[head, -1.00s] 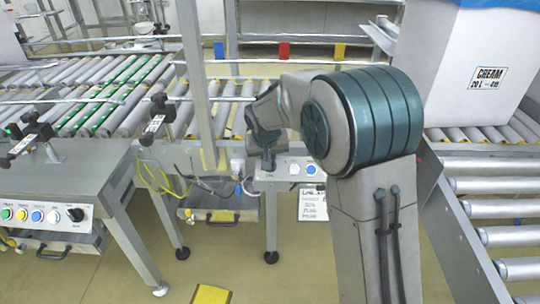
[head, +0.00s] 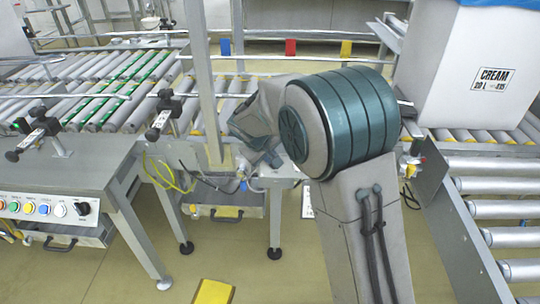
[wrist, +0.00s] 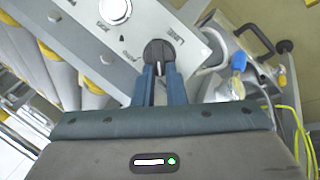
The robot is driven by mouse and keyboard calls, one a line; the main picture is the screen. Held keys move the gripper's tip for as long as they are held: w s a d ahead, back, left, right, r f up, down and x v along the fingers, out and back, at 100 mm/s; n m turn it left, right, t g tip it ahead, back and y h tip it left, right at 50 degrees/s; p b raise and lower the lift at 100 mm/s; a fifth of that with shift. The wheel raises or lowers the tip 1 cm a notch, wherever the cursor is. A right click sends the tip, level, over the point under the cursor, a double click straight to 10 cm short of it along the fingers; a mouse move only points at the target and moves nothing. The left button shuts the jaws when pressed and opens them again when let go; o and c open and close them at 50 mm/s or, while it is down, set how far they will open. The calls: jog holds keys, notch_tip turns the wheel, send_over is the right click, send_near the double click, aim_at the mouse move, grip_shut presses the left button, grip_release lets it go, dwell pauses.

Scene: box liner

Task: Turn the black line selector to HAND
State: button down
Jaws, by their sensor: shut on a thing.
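The black line selector (wrist: 155,50) is a round knob on a grey panel (wrist: 196,40), beside the word LINE in the wrist view. Small position words are printed around it, too blurred to read surely. A pale mark shows on the knob between the fingers. My gripper (wrist: 159,74) has its two blue fingers closed on the knob. In the head view my arm covers this panel, and the selector is hidden there.
A white button (wrist: 115,10) is on the same panel. A blue connector (wrist: 239,62) and yellow cable (wrist: 300,130) are at right. Another panel (head: 40,207) with coloured buttons and a black knob (head: 82,208) is at far left. Roller conveyors and a CREAM box (head: 455,75) stand around.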

jog(key=shift+s+d+f, duration=0.15)
jog(key=shift+f, duration=0.2)
jog(key=c, duration=1.5)
grip_release()
jog(key=shift+d, duration=0.1)
jog(key=shift+a+r, duration=0.2)
jog(key=shift+r, duration=0.15)
jog(key=p+v, duration=0.4)
jog(key=v, duration=0.9)
jog(key=shift+r, duration=0.2)
